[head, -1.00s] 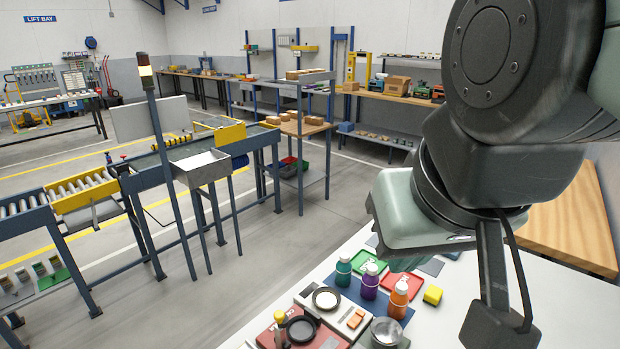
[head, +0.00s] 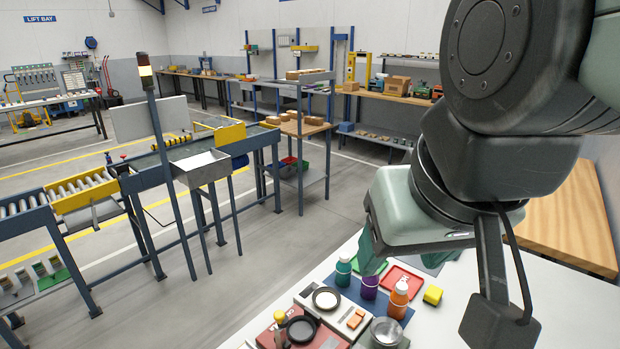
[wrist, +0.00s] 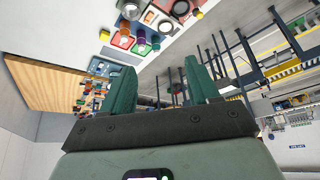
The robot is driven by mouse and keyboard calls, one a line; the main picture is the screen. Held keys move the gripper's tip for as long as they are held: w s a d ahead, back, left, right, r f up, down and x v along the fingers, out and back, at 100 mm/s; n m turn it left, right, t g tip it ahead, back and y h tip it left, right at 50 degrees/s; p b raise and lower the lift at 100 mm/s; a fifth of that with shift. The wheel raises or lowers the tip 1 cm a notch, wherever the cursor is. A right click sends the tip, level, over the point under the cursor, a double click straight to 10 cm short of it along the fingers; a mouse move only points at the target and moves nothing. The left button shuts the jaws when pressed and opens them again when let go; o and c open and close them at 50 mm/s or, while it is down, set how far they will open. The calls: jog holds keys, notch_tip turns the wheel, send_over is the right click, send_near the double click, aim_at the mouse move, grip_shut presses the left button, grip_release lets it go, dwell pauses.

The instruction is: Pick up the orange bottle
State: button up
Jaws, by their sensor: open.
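The orange bottle (head: 397,302), with a white cap, stands upright on a dark blue mat (head: 354,292) on the white table. It is the rightmost of three bottles there, beside a purple bottle (head: 370,287) and a teal bottle (head: 343,273). The orange bottle also shows small in the wrist view (wrist: 122,41). My gripper (wrist: 160,84) is open with nothing between its green fingers. In the head view a green finger (head: 370,251) hangs above and behind the bottles, apart from the orange bottle. The other finger is mostly hidden there.
A yellow block (head: 433,295) sits right of the orange bottle, and a red tray (head: 402,281) lies behind it. A metal round dish (head: 386,332) and a black-ringed dial (head: 326,299) stand in front. The white table (head: 500,300) is clear farther right.

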jog(key=w+a+f+m+g+y, duration=0.2)
jog(key=w+f+m+g+y, duration=0.3)
jog(key=w+f+m+y, duration=0.55)
jog(key=m+t+h, duration=0.7)
jog(key=m+t, duration=1)
jog(key=m, duration=0.7)
send_near(405, 293)
jog(key=shift+w+a+n, duration=0.25)
jog(key=shift+w+a, duration=0.1)
jog(key=shift+a, duration=0.25)
jog(key=shift+w+f, duration=0.2)
jog(key=x, duration=0.5)
jog(key=shift+d, duration=0.1)
jog(key=x, duration=0.5)
jog(key=shift+w+d+r, duration=0.2)
jog(key=shift+d, duration=0.05)
